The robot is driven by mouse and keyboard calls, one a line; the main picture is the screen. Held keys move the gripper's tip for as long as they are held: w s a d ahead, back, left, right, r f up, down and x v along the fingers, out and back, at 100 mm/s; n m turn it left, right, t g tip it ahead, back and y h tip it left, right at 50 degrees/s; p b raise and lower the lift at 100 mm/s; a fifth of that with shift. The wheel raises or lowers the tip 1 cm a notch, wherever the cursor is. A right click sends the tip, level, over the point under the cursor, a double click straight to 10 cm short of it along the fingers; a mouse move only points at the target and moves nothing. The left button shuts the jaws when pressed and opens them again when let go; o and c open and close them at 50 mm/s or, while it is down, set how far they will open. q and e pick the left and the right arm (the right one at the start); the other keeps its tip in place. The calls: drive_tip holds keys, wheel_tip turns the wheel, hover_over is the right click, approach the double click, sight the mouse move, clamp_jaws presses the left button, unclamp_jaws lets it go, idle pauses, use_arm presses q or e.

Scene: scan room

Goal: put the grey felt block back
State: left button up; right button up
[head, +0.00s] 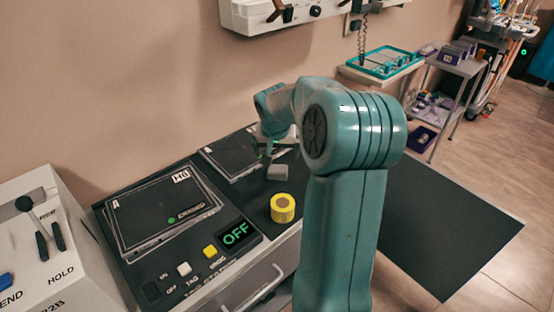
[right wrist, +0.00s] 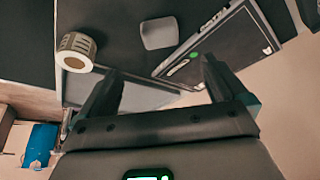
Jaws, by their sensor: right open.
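The grey felt block (head: 277,173) lies on the dark counter top, beside the right-hand black panel (head: 232,155). In the right wrist view the block (right wrist: 159,33) shows as a rounded grey shape beyond my fingertips, apart from them. My right gripper (head: 270,145) is above and just behind the block in the head view, partly hidden by my own arm. In the right wrist view the right gripper (right wrist: 157,76) is open, with nothing between its fingers. My left gripper is not in view.
A black panel marked A (head: 150,215) and an OFF display (head: 237,234) are to the left. A dark mat (head: 450,225) covers floor at right.

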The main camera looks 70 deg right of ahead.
sight(277, 169)
drive_tip(key=b+x, duration=0.5)
drive_tip(key=x, duration=0.2)
drive_tip(key=shift+s+a+b, duration=0.15)
drive_tip(key=shift+s+b, duration=0.1)
drive_tip(key=shift+b, duration=0.15)
drive_tip(key=x, duration=0.2)
drive_tip(key=b+x, duration=0.1)
drive_tip(key=x, duration=0.2)
drive_tip(key=shift+w+f, duration=0.25)
drive_tip(key=shift+f, duration=0.05)
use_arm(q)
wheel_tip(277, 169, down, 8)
use_arm(e)
drive_tip(key=shift+r, duration=0.1)
drive_tip(key=c, duration=1.1)
